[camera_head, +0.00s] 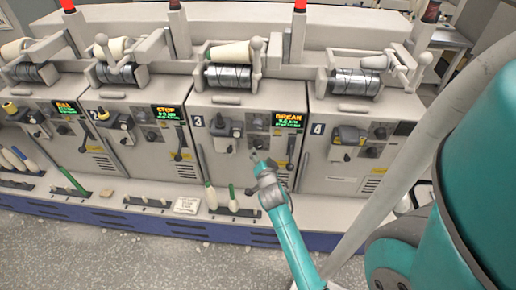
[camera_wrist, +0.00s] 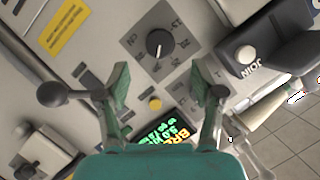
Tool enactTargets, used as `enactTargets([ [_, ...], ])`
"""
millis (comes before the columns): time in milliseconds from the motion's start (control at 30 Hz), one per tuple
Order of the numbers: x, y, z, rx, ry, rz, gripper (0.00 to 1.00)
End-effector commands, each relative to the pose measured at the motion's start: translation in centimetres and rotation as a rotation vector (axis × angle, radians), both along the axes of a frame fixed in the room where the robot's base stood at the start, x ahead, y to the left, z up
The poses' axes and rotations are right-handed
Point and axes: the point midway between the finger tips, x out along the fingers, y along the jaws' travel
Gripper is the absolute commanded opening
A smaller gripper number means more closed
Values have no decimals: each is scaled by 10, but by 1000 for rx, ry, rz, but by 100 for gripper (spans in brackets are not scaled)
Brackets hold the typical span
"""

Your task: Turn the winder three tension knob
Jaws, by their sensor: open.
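The winder three tension knob (camera_wrist: 160,43) is a round black knob with a white pointer line, set on a grey dial plate with markings. In the wrist view it sits above and between my fingertips, apart from them. My gripper (camera_wrist: 160,84) is open and empty, with one finger on each side. In the head view my gripper (camera_head: 260,160) is in front of the winder three panel (camera_head: 225,165), low and near the knob (camera_head: 258,143). The winder three display (camera_head: 289,121) reads BREAK.
A black lever with a ball end (camera_wrist: 52,94) is left of my fingers in the wrist view. A dark JOIN block (camera_wrist: 262,52) is on the right. A yellow button (camera_wrist: 155,103) lies between the fingers. Green and white bobbins (camera_head: 232,198) stand on the ledge below.

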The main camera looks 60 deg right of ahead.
Motion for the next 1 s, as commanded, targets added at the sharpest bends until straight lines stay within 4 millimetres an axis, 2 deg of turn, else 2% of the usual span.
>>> enactTargets([
  [200,23,-31,-12,-1,0,-1,67],
  [400,37,-49,-19,-1,1,0,67],
  [600,43,-57,-22,-1,1,0,67],
  [867,43,-57,-23,-1,1,0,67],
  [1000,43,-57,-23,-1,1,0,32],
])
